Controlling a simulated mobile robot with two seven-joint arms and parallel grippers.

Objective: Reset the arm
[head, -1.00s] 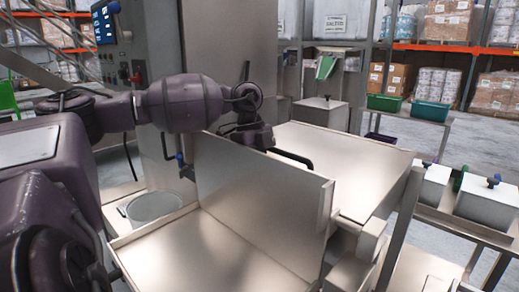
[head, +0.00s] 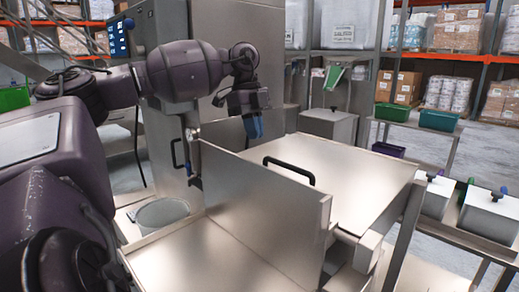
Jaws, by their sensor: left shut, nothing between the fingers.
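My left gripper (head: 255,130) is in the head view, up and left of the black handle (head: 289,168). Its blue fingertips point down and are closed together with nothing between them. The left arm comes in from the left and bends down at the wrist. My right gripper is not in view.
The upright steel panel (head: 250,205) stands close below the gripper. A flat steel lid (head: 350,180) lies to its right. A round bucket (head: 162,214) sits at lower left. A steel cabinet (head: 215,45) stands behind the arm. Shelving fills the back.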

